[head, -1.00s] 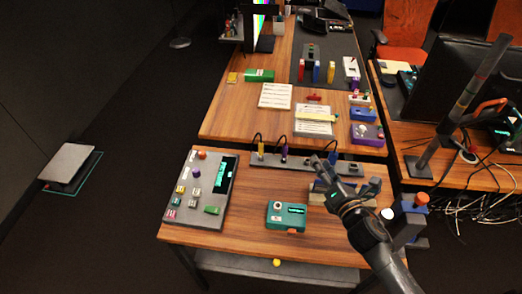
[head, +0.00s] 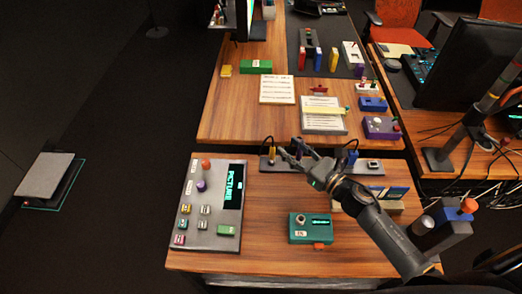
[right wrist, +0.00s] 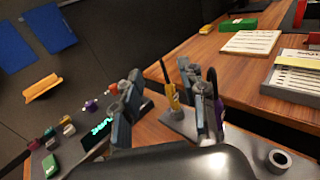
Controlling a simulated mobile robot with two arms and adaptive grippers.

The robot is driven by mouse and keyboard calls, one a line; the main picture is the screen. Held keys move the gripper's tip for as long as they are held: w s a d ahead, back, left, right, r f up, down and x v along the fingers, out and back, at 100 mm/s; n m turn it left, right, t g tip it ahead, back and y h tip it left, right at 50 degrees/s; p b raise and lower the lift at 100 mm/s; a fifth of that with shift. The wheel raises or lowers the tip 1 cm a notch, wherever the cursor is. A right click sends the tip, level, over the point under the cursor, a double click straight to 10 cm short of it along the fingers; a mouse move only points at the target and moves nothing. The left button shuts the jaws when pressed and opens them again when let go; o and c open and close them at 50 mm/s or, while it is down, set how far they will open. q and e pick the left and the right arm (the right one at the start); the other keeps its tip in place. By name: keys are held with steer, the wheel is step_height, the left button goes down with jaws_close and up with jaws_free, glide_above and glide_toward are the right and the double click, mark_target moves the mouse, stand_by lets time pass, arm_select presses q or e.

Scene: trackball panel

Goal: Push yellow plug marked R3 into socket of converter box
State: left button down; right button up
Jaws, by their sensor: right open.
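A yellow plug (head: 271,155) with a black cable stands upright on the grey strip (head: 320,163) at the back of the near table; I cannot read its marking. It also shows in the right wrist view (right wrist: 173,98), between the spread fingers and apart from them. My right gripper (head: 291,148) is open and empty, just right of the yellow plug in the head view. A purple plug (right wrist: 219,108) is partly hidden behind one finger in the right wrist view. A teal box (head: 311,236) with a round socket and small display, probably the converter box, sits at the table's front. My left gripper is out of view.
A grey panel (head: 190,238) with buttons and a screen lies on the table's left. A blue plug (head: 352,157) stands on the strip's right part. Bare wood surrounds the teal box.

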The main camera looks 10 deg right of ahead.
mark_target(273, 147)
step_height(273, 147, down, 6)
steer(key=b, duration=0.5)
steer(key=shift+x, duration=0.85)
steer(key=p+x, duration=0.1)
steer(key=x, duration=0.4)
steer(key=shift+w+p, duration=0.1)
steer(key=shift+p, duration=0.3)
steer(key=shift+w+a, duration=0.2)
steer(key=shift+w, duration=0.05)
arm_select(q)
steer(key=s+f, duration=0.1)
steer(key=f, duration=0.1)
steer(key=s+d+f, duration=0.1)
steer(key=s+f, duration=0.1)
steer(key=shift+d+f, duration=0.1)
arm_select(e)
jaws_close()
